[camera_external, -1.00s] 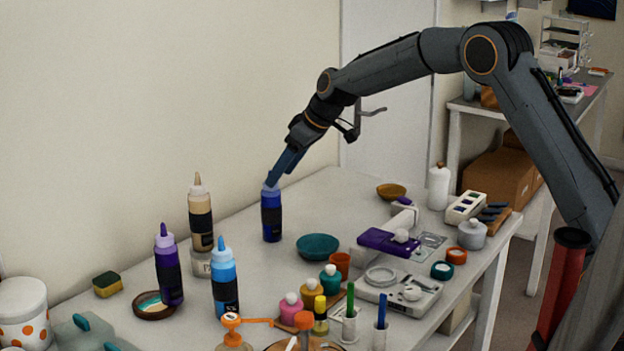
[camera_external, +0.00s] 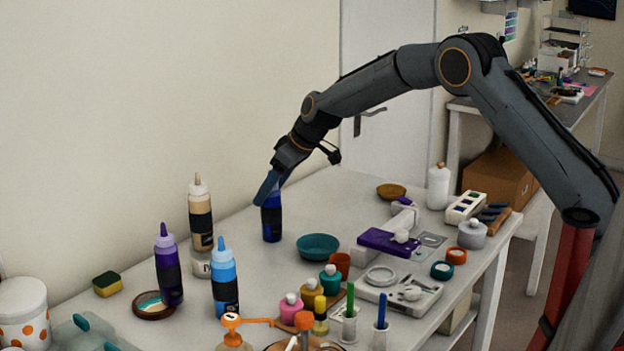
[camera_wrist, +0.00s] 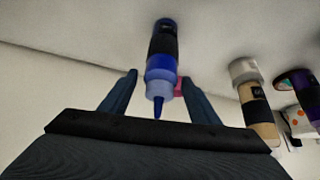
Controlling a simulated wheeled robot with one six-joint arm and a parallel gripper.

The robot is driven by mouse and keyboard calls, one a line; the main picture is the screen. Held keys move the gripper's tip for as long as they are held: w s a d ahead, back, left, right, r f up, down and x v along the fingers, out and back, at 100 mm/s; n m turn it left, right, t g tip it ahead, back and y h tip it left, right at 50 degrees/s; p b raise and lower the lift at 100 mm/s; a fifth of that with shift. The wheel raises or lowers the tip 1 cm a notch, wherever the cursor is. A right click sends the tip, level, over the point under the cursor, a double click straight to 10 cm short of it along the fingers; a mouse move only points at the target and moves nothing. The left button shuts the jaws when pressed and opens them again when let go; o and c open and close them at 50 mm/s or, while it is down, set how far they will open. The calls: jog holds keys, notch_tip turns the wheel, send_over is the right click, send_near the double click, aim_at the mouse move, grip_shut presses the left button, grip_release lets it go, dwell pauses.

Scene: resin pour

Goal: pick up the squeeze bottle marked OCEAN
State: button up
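A dark blue squeeze bottle (camera_external: 272,223) with a black band stands upright toward the back of the white table. A light blue squeeze bottle (camera_external: 224,278) stands nearer the front. I cannot read the lettering on either. My gripper (camera_external: 264,200) reaches down at the dark blue bottle, its fingers covering the bottle's top in the external view. In the wrist view my gripper (camera_wrist: 160,82) is open, with the dark blue bottle (camera_wrist: 163,50) between and beyond its fingers. Its nozzle points toward the palm, with gaps visible on both sides.
A tan bottle (camera_external: 201,222) and a purple bottle (camera_external: 168,267) stand left of the dark blue one. A teal bowl (camera_external: 318,246) sits just right of it. Several small jars and tools crowd the front. The table behind the bowl is fairly clear.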

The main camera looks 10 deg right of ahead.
grip_shut()
jog(key=shift+r, duration=0.15)
